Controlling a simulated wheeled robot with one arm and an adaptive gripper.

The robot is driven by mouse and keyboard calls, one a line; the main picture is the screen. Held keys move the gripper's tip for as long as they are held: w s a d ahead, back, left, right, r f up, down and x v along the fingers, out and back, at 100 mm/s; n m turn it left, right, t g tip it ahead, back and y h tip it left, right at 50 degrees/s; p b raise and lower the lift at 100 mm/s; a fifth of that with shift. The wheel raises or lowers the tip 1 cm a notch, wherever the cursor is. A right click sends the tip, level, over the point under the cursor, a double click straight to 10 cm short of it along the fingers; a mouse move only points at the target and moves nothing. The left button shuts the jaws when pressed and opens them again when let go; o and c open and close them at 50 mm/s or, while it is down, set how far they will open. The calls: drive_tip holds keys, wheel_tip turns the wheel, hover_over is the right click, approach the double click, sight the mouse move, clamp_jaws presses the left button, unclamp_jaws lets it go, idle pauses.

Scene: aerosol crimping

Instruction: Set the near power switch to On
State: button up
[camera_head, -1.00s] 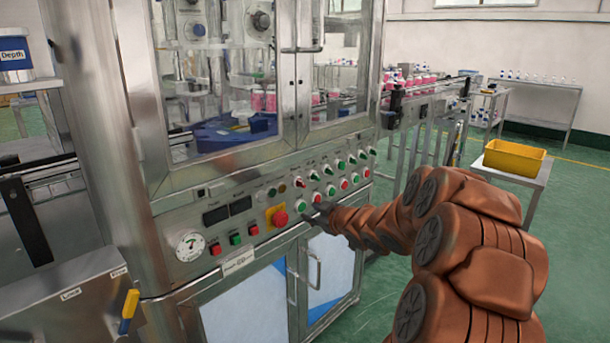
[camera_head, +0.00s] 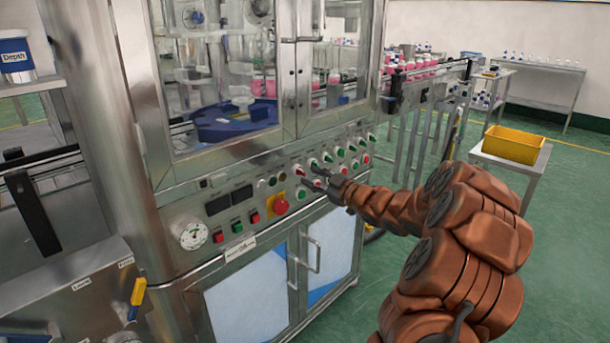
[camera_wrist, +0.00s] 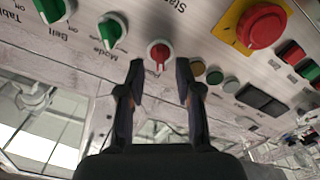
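A red rotary knob (camera_wrist: 159,52) on a white ring sits on the machine's control panel, which appears upside down in the wrist view. It is just beyond and between the fingertips of my gripper (camera_wrist: 160,73). The two dark fingers are apart, with nothing held between them. In the head view, the red knob (camera_head: 298,170) is at the left end of the upper knob row, and my gripper (camera_head: 319,176) is close to the panel beside it. The knob's label is hidden or too small to read, so I cannot tell its setting.
Green knobs (camera_wrist: 112,31) stand close beside the red one. A red emergency button on a yellow plate (camera_head: 281,206) is lower left on the panel. Cabinet door handles (camera_head: 314,254) stick out below. A yellow bin (camera_head: 513,144) stands on a side table.

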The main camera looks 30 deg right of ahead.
sight(304, 174)
drive_tip(key=shift+x, duration=1.65)
drive_tip(key=shift+f, duration=0.1)
clamp_jaws()
